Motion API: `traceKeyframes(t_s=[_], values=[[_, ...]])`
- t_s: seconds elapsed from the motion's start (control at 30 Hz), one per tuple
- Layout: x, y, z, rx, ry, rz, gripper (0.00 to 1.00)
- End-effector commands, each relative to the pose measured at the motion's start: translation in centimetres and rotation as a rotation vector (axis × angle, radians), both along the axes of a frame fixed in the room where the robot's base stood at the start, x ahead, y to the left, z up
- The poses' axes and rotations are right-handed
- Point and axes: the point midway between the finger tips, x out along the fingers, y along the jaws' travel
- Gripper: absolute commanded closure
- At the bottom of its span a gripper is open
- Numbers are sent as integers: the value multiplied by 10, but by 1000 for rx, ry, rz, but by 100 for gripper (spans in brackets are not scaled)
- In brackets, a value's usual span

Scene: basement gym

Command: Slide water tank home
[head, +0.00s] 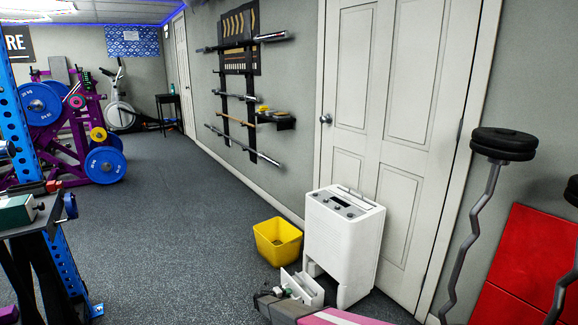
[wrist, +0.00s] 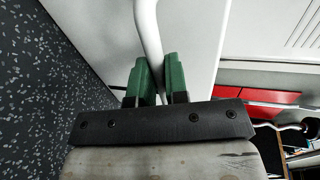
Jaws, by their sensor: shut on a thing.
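The white dehumidifier (head: 342,238) stands on the floor in front of the white door. Its water tank (head: 310,290) is a white open-topped box that sticks out of the lower front, pulled clear of the body on the near-left side. My gripper (head: 287,290) is at the tank's outer end. In the wrist view, the green fingers of my gripper (wrist: 159,83) are closed around a curved white bar (wrist: 147,28), which looks like the tank's handle. A pale flat panel lies beside the bar. The tank's inner end and the slot are partly hidden.
A yellow bin (head: 278,241) stands on the floor just left of the dehumidifier. A curl bar (head: 486,205) and a red mat (head: 522,262) are at the right. Barbells (head: 238,97) hang on the wall. The floor (head: 160,225) left of the bin is open.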

Motion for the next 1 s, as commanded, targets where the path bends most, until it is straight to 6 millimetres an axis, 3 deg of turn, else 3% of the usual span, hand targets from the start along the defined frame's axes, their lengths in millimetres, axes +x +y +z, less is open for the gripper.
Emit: traceKeyframes(t_s=[1.0], values=[[29, -43, 0, 1, 1, -1, 100]])
